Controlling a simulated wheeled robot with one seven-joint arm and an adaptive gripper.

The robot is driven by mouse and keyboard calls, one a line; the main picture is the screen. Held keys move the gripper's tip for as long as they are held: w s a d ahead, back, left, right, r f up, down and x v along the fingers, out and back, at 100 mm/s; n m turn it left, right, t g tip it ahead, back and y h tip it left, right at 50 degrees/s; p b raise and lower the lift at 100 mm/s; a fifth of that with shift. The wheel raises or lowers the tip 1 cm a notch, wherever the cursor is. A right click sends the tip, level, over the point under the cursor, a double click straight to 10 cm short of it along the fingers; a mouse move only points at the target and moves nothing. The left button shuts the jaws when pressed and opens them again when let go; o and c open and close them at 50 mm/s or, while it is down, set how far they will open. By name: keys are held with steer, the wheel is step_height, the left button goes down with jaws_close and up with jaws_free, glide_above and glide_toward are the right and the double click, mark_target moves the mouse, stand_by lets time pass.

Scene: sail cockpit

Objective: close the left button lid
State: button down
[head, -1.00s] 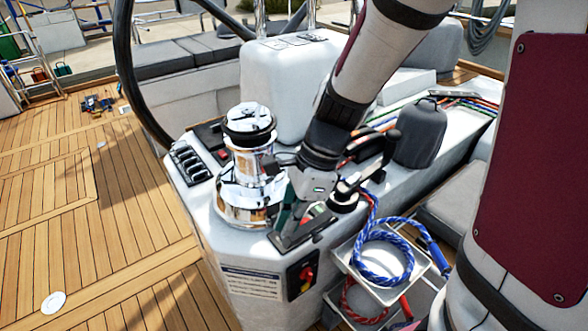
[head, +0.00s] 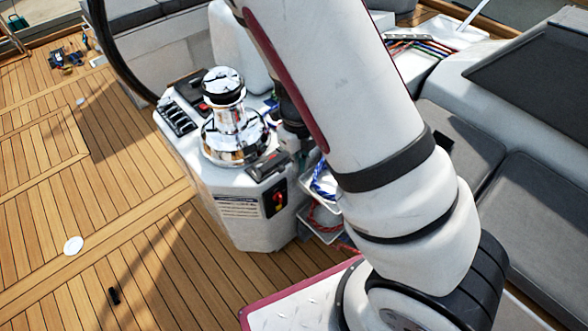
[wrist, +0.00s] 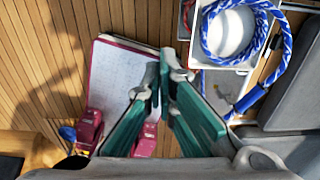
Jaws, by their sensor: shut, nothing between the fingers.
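A small dark lidded button unit (head: 268,165) sits on the front top of the white console, just in front of the chrome winch (head: 225,130). It looks low and flat, but it is too small to tell for sure whether its lid is fully down. Any second button unit to its right is hidden behind my arm. My gripper (wrist: 163,68) shows in the wrist view, its green-padded fingers together at the tips and empty. No button lid shows there. In the head view, my arm largely hides the gripper.
A red switch (head: 278,198) is on the console's front face. A blue rope coil (wrist: 212,45) lies in a white tray to the right of my fingers. Grey seats (head: 520,185) stand at the right.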

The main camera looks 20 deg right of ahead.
steer(key=w+a+f+b, duration=0.1)
steer(key=w+f, duration=0.2)
steer(key=f, duration=0.5)
steer(key=shift+w+f, duration=0.25)
steer(key=shift+w, duration=0.05)
stand_by(0.3)
steer(key=shift+a, duration=0.1)
